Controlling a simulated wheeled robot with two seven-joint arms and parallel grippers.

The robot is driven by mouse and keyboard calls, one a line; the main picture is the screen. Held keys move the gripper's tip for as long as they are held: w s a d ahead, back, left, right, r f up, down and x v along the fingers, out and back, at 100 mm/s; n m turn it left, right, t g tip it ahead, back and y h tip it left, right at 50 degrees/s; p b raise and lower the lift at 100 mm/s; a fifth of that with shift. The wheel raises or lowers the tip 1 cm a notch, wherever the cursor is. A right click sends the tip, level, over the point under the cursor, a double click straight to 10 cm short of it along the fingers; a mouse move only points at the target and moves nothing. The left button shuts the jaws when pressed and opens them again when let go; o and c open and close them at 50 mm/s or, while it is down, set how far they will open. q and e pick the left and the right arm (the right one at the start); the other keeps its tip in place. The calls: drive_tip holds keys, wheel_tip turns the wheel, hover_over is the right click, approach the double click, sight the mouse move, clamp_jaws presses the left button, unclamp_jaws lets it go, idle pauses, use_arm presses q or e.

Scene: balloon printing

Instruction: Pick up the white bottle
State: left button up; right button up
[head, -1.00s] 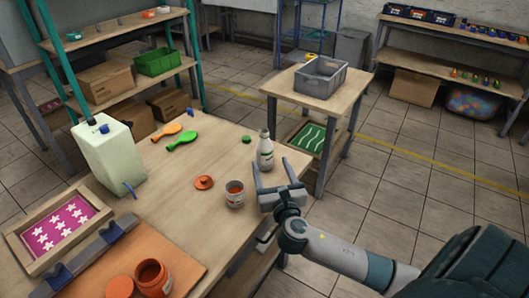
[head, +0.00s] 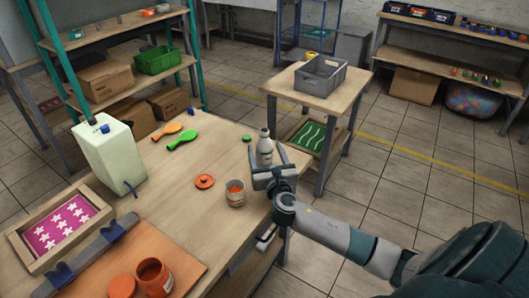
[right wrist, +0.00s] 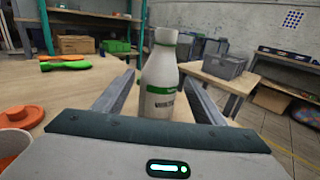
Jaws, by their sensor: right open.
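The white bottle (head: 264,150) stands upright near the right edge of the wooden table (head: 200,230). It has a green band and dark lettering in the right wrist view (right wrist: 162,90). My right gripper (head: 267,160) is open, with one finger on each side of the bottle's lower part. In the right wrist view its fingers (right wrist: 157,95) flank the bottle, with the bottle between or just beyond the tips; contact cannot be told. My left gripper is not in view.
An open can of orange paint (head: 236,193) and an orange lid (head: 204,181) are left of my right gripper. A green cap (head: 247,138) lies behind the bottle. A side table with a grey crate (head: 320,75) stands beyond.

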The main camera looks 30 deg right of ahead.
drive_tip(key=shift+f+x, duration=0.15)
drive_tip(key=shift+x, duration=1.05)
drive_tip(key=shift+f+x, duration=0.2)
drive_tip(key=shift+x, duration=1)
drive_tip(key=shift+a, duration=0.1)
drive_tip(key=c, duration=1.3)
